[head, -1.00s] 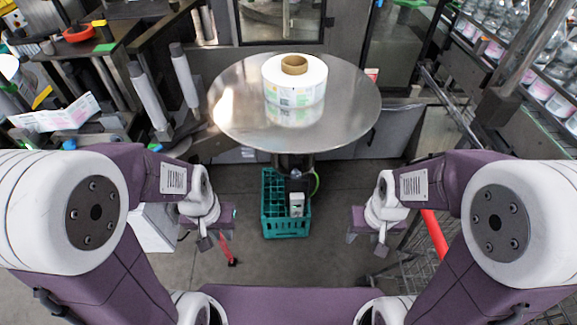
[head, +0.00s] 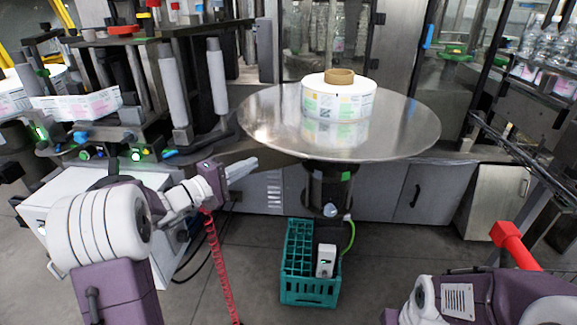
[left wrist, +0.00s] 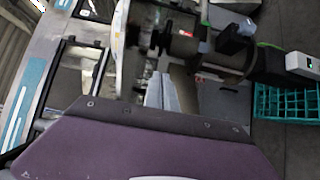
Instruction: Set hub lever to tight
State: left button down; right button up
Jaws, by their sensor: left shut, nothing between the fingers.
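The hub (head: 328,188) is the dark column under the round steel table (head: 265,140). A small pale knob shows low on its front; I cannot make out a lever or its setting for certain. The dark hub parts also show in the left wrist view (left wrist: 225,62), at the upper right. My left gripper (head: 250,166) is shut and empty, left of the hub and apart from it, just below the table's left edge. Its fingers show in the left wrist view (left wrist: 161,93). My right arm is at the lower right; its gripper is out of sight.
A label reel (head: 338,101) with a brown core lies on the table. A red coiled hose (head: 219,265) hangs below my left gripper. A red bar (head: 515,246) is at the right.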

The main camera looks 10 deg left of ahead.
pick_arm(q)
jog(key=w+d+p, duration=0.1)
jog(key=w+d, duration=0.5)
jog(key=d, duration=0.3)
jog(key=shift+w+d, duration=0.3)
jog(key=shift+w, duration=0.05)
